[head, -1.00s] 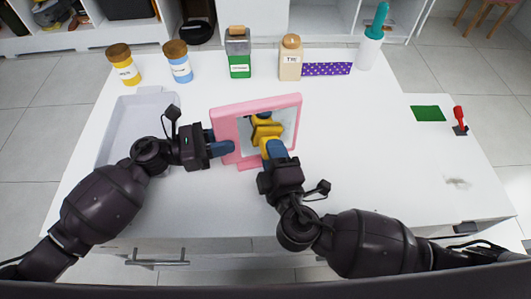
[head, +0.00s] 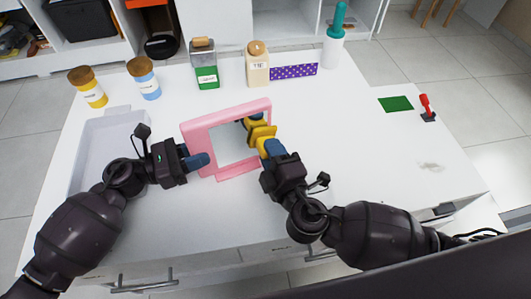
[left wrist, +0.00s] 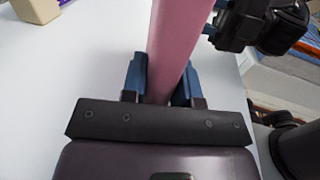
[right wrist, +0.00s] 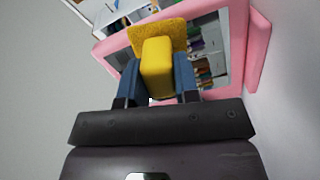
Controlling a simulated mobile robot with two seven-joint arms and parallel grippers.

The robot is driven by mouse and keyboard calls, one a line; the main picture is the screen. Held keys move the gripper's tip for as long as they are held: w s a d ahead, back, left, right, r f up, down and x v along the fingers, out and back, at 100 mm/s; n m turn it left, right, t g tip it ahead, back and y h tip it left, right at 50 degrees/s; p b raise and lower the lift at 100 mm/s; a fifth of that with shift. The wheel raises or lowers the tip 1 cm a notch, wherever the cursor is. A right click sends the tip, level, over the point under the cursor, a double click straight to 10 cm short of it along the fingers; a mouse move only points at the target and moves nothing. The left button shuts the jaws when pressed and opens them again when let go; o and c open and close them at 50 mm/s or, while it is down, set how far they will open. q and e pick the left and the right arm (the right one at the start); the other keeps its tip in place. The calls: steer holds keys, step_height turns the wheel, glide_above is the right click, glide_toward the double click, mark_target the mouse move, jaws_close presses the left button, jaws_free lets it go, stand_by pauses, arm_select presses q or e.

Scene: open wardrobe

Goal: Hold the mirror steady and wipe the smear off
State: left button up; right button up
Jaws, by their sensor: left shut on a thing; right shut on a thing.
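The pink-framed mirror (head: 197,137) stands upright and slightly tilted on the white table. My left gripper (head: 207,160) is shut on its left frame edge; the pink frame (left wrist: 178,40) runs between the blue fingers in the left wrist view. My right gripper (head: 266,150) is shut on a yellow sponge wiper (head: 261,133), held at the right part of the glass. In the right wrist view the wiper (right wrist: 157,62) is between the fingers, its pad against or very near the glass (right wrist: 213,48). I make out no smear on the visible glass; the wiper hides part of it.
A grey tray (head: 84,160) lies left of the mirror. The table's right side is mostly clear.

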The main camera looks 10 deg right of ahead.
steer(key=shift+s+a, duration=0.3)
steer(key=shift+a, duration=0.9)
steer(key=shift+s+a, duration=0.35)
steer(key=shift+a, duration=0.9)
steer(key=shift+s+a, duration=0.3)
steer(key=shift+a, duration=0.9)
steer(key=v, duration=0.6)
steer(key=shift+s, duration=0.1)
steer(key=v, duration=0.2)
steer(key=shift+s+d, duration=0.15)
steer(key=shift+s, duration=0.25)
arm_select(q)
steer(key=o, duration=1.4)
